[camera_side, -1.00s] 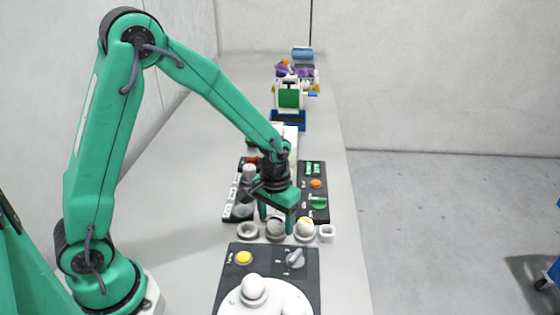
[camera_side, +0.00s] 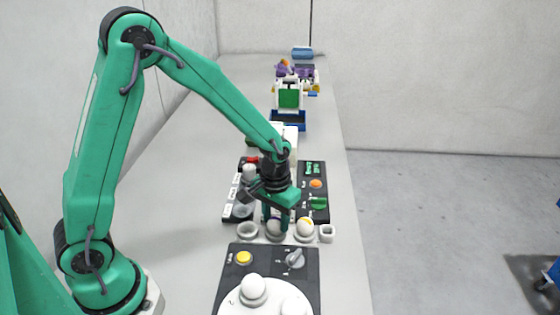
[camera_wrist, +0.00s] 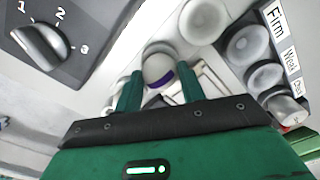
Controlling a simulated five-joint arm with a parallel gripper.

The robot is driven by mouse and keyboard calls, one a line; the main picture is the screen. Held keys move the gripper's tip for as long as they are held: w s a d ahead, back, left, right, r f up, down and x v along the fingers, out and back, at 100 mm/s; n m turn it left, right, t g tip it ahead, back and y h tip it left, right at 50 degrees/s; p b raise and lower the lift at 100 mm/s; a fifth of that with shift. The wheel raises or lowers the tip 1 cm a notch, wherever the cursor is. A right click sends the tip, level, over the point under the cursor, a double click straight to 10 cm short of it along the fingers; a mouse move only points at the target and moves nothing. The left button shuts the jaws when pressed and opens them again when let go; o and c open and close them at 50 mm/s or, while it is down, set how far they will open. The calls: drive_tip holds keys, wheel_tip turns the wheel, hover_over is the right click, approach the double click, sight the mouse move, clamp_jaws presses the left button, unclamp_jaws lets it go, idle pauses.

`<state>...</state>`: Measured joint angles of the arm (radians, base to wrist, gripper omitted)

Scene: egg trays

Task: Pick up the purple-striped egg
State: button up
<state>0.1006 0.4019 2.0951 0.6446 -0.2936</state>
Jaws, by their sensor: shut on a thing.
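The purple-striped egg (camera_wrist: 158,70) is white with a purple band. In the wrist view it sits between the two green fingers of my gripper (camera_wrist: 160,88), which is shut on it. In the side view my gripper (camera_side: 276,217) points down over the middle of a row of small cups, and the egg (camera_side: 275,226) shows only in part between the fingers. It appears still at its cup; I cannot tell whether it is lifted.
Another egg (camera_side: 305,226) sits in the cup just right. An empty cup (camera_side: 247,231) is on the left. A control panel with a grey knob (camera_side: 295,258), a yellow button (camera_side: 244,258) and a white round tray (camera_side: 236,304) lies in front. A labelled dark panel (camera_side: 314,170) stands behind.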

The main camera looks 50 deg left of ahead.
drive_tip(key=shift+r, duration=0.1)
drive_tip(key=shift+r, duration=0.75)
wheel_tip(320, 180, up, 2)
drive_tip(key=shift+w+r, duration=0.1)
drive_tip(key=shift+r, duration=0.1)
drive_tip(key=s+d+r, duration=0.7)
drive_tip(key=d, duration=0.2)
drive_tip(key=shift+d, duration=0.2)
drive_tip(key=shift+s, duration=0.1)
drive_tip(key=shift+a, duration=0.1)
approach(276, 218)
drive_tip(key=w+d, duration=0.2)
drive_tip(key=w, duration=0.1)
drive_tip(key=w+a, duration=0.7)
drive_tip(key=a, duration=0.5)
drive_tip(key=shift+f, duration=0.35)
